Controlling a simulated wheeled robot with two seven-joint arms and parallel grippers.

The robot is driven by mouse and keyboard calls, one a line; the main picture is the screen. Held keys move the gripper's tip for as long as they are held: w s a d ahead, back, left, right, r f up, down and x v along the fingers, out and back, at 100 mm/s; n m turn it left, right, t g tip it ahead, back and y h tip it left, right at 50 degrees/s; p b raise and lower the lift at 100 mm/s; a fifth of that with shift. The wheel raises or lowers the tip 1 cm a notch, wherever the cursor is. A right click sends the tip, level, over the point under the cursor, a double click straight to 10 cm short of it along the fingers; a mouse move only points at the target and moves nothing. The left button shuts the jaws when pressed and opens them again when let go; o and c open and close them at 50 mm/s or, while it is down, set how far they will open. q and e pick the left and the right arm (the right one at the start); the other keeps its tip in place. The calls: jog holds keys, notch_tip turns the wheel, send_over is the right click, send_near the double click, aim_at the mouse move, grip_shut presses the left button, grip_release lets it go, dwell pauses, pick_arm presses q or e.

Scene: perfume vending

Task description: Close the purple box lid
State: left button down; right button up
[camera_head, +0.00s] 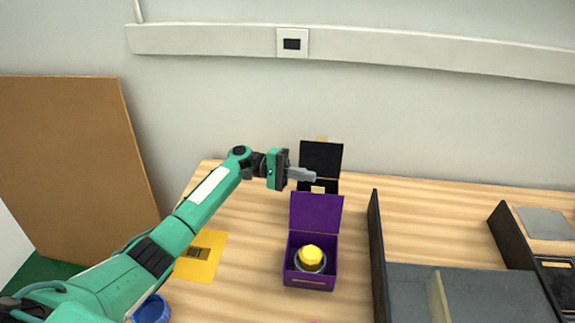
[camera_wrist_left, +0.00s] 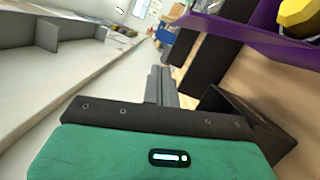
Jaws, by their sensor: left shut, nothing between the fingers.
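The purple box (camera_head: 311,281) stands on the wooden table with its lid (camera_head: 316,212) raised upright at the back. A yellow-capped bottle (camera_head: 311,258) sits inside it. My left gripper (camera_head: 309,175) is shut and empty, above and behind the raised lid, in front of a black panel. In the left wrist view, my shut fingers (camera_wrist_left: 161,85) point away, and part of the purple box (camera_wrist_left: 262,34) shows at the upper right with the yellow cap (camera_wrist_left: 299,16). I cannot tell whether the fingers touch the lid. My right gripper is not in view.
The black panel (camera_head: 321,160) stands behind the purple box. A yellow sheet (camera_head: 207,262) and a blue round object (camera_head: 151,310) lie to the left. A dark-walled grey tray (camera_head: 480,292) stands to the right. Bare table lies left of the box.

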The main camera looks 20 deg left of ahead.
aim_at(316, 211)
pick_arm(q)
jog(key=s, duration=0.1)
jog(key=s+d+p, duration=0.1)
jog(key=s+d+r+p, duration=0.1)
jog(key=s, duration=0.1)
jog(key=shift+r, duration=0.1)
jog(key=shift+s, duration=0.1)
dwell(0.4)
